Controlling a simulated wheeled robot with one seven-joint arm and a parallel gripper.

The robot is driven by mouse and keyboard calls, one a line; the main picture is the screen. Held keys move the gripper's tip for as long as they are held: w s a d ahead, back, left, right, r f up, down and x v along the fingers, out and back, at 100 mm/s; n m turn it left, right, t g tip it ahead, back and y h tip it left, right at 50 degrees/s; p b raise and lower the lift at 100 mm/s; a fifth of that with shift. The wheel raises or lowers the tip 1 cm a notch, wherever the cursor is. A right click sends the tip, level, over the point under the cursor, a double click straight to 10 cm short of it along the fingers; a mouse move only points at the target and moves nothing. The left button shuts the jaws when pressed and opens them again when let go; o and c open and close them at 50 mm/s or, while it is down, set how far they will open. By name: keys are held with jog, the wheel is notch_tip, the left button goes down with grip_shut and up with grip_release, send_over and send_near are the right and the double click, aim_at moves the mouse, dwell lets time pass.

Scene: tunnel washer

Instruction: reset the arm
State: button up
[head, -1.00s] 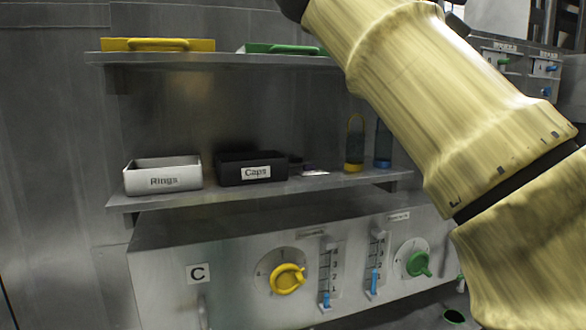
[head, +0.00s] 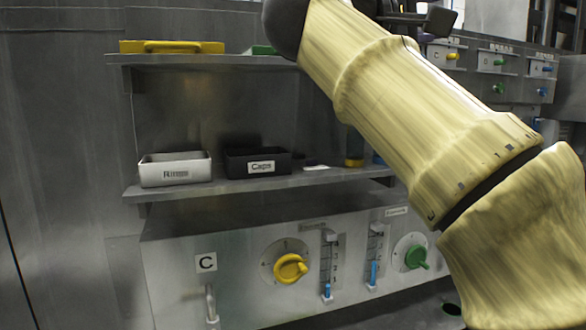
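My arm (head: 420,110) crosses the right half of the head view, from the lower right corner up to the top edge. Its pale yellow links pass in front of the shelves and the panel. Dark parts (head: 425,18) show at the top edge behind the arm and look like part of my gripper. Its fingertips cannot be made out, so I cannot tell whether it is open or holds anything.
The lower shelf (head: 230,186) holds a white Rings bin (head: 175,171), a black Caps bin (head: 258,163) and a partly hidden yellow-based bottle (head: 354,160). A yellow-handled item (head: 170,47) lies above. Below are a yellow knob (head: 290,268) and a green knob (head: 416,257).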

jog(key=w+a+f+n+t+y+b, duration=0.1)
jog(key=w+a+f+n+t+y, duration=0.4)
jog(key=n, duration=0.8)
jog(key=w+a+f+n+t+y, duration=0.2)
jog(key=w+a+f+n+t, duration=0.35)
jog(key=n, duration=0.75)
jog(key=w+f+n+g+y+b, duration=0.1)
jog(key=w+f+n+g+y, duration=0.3)
jog(key=f+n, duration=0.75)
jog(key=w+f+n+y, duration=0.3)
jog(key=f+n+y, duration=0.3)
jog(key=f+n, duration=0.5)
jog(key=s+d+f+n+g, duration=0.1)
jog(key=s+f+n+g, duration=0.2)
jog(key=f, duration=0.5)
jog(key=s+d+f+n+g+b, duration=0.1)
jog(key=s+f+n+g, duration=0.15)
jog(key=f, duration=0.55)
jog(key=s+d+f+n+g, duration=0.1)
jog(key=s+f+n+g, duration=0.15)
jog(key=f, duration=0.55)
jog(key=s+d+f+n+g, duration=0.2)
jog(key=s+f+n+g, duration=0.1)
jog(key=s+f, duration=0.4)
jog(key=s+d+f+n+g, duration=0.3)
jog(key=s+f, duration=0.4)
jog(key=s, duration=0.4)
jog(key=shift+s+d+f+n+g+h+b, duration=0.3)
jog(key=shift+n+g, duration=0.35)
jog(key=shift+n, duration=0.6)
